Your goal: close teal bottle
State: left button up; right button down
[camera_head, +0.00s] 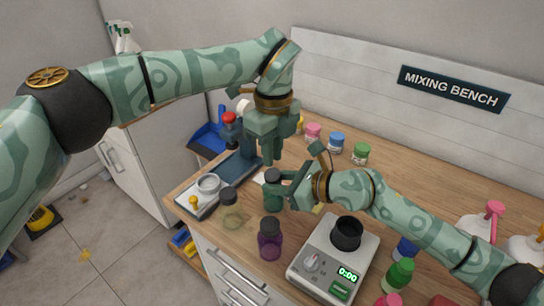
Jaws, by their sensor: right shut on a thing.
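The teal bottle (273,198) stands upright on the wooden counter, with a dark cap (272,175) at its top. Whether the cap is seated or loose cannot be told. My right gripper (278,190) comes in from the right and is shut on the bottle's side, hiding part of it. My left gripper (267,158) points down from above, its fingertips just over the cap. The gap between its fingers is not clear, nor whether they touch the cap.
A purple bottle (270,240) and a clear dark-capped jar (231,212) stand in front. A scale (325,268) with a black cup (346,233) is at front right. Several small coloured-lid jars (336,142) stand behind.

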pick_arm(q)
jog(key=shift+f, duration=0.1)
pick_arm(e)
jog(key=c, duration=1.1)
grip_release()
jog(key=shift+s+f, duration=0.2)
jog(key=shift+f, duration=0.35)
pick_arm(q)
jog(key=shift+w, duration=0.1)
pick_arm(e)
jog(key=shift+o, duration=0.7)
jog(key=shift+w+a+r, duration=0.1)
jog(key=shift+w+r, duration=0.05)
jog(key=shift+r, duration=0.05)
jog(key=shift+s+d+r, duration=0.2)
jog(key=shift+d+r, duration=0.05)
jog(key=shift+d, duration=0.05)
pick_arm(q)
notch_tip(320, 180, up, 2)
jog(key=shift+r+p, duration=0.1)
jog(key=shift+p, duration=0.7)
pick_arm(e)
jog(key=v, duration=1.5)
jog(key=shift+d, duration=0.25)
